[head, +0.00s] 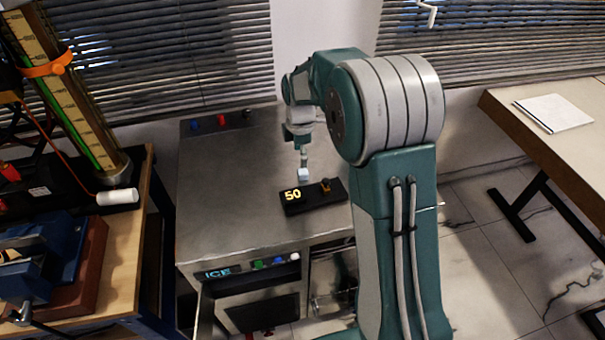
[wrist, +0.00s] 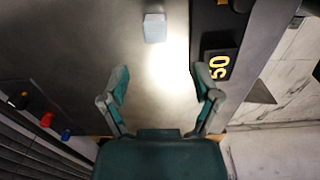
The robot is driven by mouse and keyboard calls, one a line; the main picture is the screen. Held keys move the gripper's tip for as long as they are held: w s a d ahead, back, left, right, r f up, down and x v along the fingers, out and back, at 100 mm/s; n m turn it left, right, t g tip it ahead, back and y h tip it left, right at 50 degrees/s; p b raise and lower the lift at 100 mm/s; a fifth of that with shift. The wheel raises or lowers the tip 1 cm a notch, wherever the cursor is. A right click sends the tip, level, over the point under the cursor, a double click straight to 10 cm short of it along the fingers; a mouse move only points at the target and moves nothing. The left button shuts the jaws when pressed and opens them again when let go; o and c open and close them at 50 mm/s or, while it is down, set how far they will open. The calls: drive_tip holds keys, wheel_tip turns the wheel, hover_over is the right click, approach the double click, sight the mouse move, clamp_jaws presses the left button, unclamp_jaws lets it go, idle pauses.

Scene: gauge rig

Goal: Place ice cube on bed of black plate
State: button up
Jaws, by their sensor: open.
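A small pale blue ice cube (wrist: 154,28) sits on the grey metal top, in the wrist view beyond my open fingertips and slightly left of their middle. It also shows in the head view (head: 303,174), just behind the black plate. The black plate (head: 318,203) lies on the metal top with a yellow "50" display at its left end. In the wrist view the plate (wrist: 208,25) runs along the right of the cube, apart from it. My gripper (wrist: 161,82) is open with nothing between its fingers. In the head view its fingers show small, above the cube.
The metal cabinet (head: 225,225) has coloured knobs at its back and front and an "ICE" label on its front. A wooden bench (head: 130,250) with a tall gauge column (head: 65,90) stands left. A table (head: 560,150) with paper stands right. The cabinet top's left side is clear.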

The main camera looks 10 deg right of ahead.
sight(301, 171)
drive_tip(key=f, duration=0.7)
drive_tip(key=shift+w+f, duration=0.3)
drive_tip(key=shift+f, duration=0.1)
drive_tip(key=c, duration=1)
